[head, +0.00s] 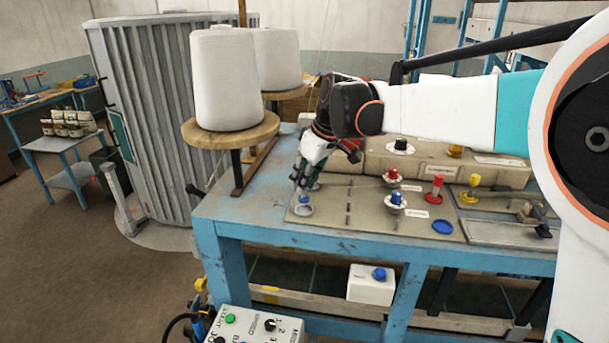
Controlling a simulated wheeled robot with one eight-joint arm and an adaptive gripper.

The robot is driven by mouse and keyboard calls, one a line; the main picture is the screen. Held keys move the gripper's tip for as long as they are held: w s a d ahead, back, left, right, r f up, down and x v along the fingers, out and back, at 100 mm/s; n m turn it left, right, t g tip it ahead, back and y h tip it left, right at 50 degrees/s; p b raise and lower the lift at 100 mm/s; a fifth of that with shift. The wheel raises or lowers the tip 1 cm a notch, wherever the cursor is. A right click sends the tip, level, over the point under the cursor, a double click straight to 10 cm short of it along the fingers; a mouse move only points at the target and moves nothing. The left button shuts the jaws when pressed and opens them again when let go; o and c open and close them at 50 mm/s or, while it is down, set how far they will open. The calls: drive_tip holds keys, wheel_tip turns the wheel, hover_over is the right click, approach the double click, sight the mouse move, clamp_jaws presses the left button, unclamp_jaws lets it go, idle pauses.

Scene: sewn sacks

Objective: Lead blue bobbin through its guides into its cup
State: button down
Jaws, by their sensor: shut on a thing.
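My gripper (301,184) is at the left end of the tan board (335,225), just above a blue-topped white guide (303,201). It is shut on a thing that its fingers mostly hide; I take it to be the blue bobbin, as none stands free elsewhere. A second blue-topped guide (396,199) stands to the right on the board. The flat round blue cup (442,227) lies further right, near the board's front edge. Whether thread runs around either blue guide is too small to tell.
A red-topped guide (392,177), a red bobbin (438,188) and a yellow bobbin (470,190) stand behind and right of the blue guides. A beige machine body (470,172) borders the back. Large white thread cones (224,80) stand left of my gripper.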

drive_tip(key=shift+f+b, duration=0.55)
drive_tip(key=shift+f, duration=0.65)
drive_tip(key=shift+s+d+p, duration=0.3)
drive_tip(key=shift+s+d, duration=0.35)
drive_tip(key=shift+d, duration=2.7)
drive_tip(key=shift+s+d+p, duration=0.25)
drive_tip(key=shift+s+d, duration=0.45)
drive_tip(key=shift+d, duration=2.65)
drive_tip(key=shift+s+d+p, duration=0.3)
drive_tip(key=shift+s+d, duration=0.35)
drive_tip(key=shift+d, duration=2.7)
drive_tip(key=shift+s+d+b, duration=0.2)
drive_tip(key=shift+s+d, duration=0.3)
drive_tip(key=shift+d, duration=1.95)
drive_tip(key=shift+s+d+b, duration=0.25)
drive_tip(key=shift+s+d, duration=0.2)
drive_tip(key=shift+d, duration=2.05)
drive_tip(key=shift+s+d+b, duration=0.2)
drive_tip(key=shift+s+d, duration=0.3)
drive_tip(key=shift+d, duration=1.95)
drive_tip(key=shift+f+b, duration=0.45)
drive_tip(key=shift+f, duration=0.1)
drive_tip(key=c, duration=1.4)
unclamp_jaws()
drive_tip(key=shift+o, duration=0.2)
